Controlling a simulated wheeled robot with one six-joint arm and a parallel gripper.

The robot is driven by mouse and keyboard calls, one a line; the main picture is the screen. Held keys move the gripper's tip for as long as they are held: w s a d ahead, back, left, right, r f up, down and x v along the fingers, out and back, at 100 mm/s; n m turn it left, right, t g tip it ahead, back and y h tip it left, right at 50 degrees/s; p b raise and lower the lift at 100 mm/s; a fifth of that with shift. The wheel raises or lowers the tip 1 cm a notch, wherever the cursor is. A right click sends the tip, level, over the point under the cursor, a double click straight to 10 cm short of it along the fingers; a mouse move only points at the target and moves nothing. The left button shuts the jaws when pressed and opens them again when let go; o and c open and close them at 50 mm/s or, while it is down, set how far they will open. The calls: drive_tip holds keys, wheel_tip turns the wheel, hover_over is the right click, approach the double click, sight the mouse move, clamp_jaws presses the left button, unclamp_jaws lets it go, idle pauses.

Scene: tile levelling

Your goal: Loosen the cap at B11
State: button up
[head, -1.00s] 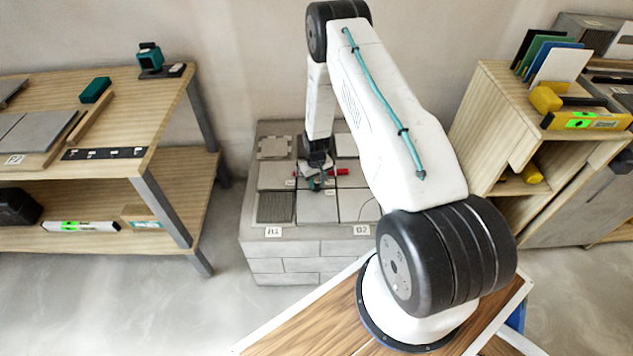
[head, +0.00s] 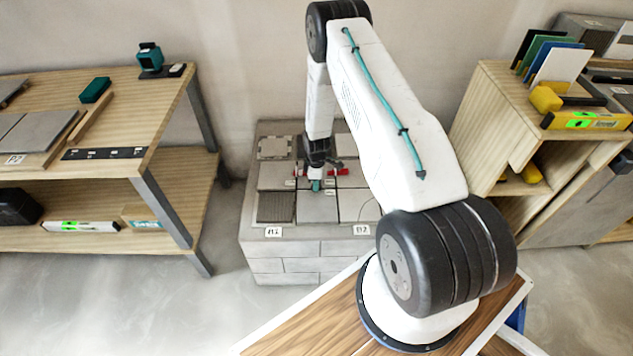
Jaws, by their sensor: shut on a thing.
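The tiled block (head: 270,232) stands in the middle of the head view, with grey tiles on top and labels along its front edge. My gripper (head: 316,178) points down at the joints between the tiles, near the middle of the top. It is shut on a small cap, which it mostly hides; I take this to be the cap at B11, but its label is too small to read. Red pieces (head: 340,172) show just right of the gripper, and a teal part (head: 316,186) shows at its lower end.
A wooden bench (head: 120,120) with tiles and tools stands at the left. A wooden shelf unit (head: 490,120) with a yellow level (head: 590,121) stands at the right. Bare floor (head: 150,300) lies in front of the bench.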

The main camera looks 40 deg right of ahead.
drive_tip(key=shift+n, duration=1.3)
drive_tip(key=o, duration=1)
drive_tip(key=shift+r, duration=0.1)
wheel_tip(320, 180, up, 8)
drive_tip(key=shift+f, duration=0.15)
